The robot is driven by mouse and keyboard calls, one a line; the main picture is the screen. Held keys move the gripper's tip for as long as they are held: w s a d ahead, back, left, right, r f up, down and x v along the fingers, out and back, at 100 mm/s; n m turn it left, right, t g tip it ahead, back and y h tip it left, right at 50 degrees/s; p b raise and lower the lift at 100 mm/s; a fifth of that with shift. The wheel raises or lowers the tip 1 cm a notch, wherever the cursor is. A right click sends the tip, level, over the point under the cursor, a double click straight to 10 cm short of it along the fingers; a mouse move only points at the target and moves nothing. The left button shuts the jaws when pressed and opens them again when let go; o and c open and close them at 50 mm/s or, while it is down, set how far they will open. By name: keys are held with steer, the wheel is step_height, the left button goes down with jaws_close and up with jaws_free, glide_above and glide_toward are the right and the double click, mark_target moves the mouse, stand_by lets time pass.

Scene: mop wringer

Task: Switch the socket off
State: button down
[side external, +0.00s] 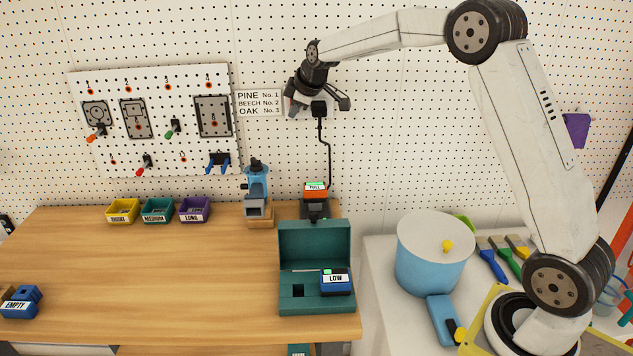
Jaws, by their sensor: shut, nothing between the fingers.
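My gripper (318,98) is up at the pegboard wall, in front of or very near the socket's place. It is shut and empty. A black plug (319,109) shows just below it, and a black cord (328,150) runs from it down to the charger. The socket itself and its switch cannot be made out behind my gripper. I cannot tell whether the gripper touches it. The charger (316,208) stands at the back of the bench with an orange battery (315,190) on it, marked FULL with a green label.
A teal case (315,238) stands open on the bench (180,270), with a blue LOW battery (336,281) in it. A blue tool (257,180) stands left of the charger. A tool board (150,80) hangs left, beside a wood-list sign (259,102). A blue bucket (431,270) stands right.

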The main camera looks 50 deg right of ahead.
steer(key=shift+w+d+f, duration=0.1)
steer(key=shift+d, duration=0.05)
stand_by(0.4)
steer(key=shift+w+d+t, duration=0.1)
steer(key=shift+t, duration=0.2)
steer(key=shift+r, duration=0.2)
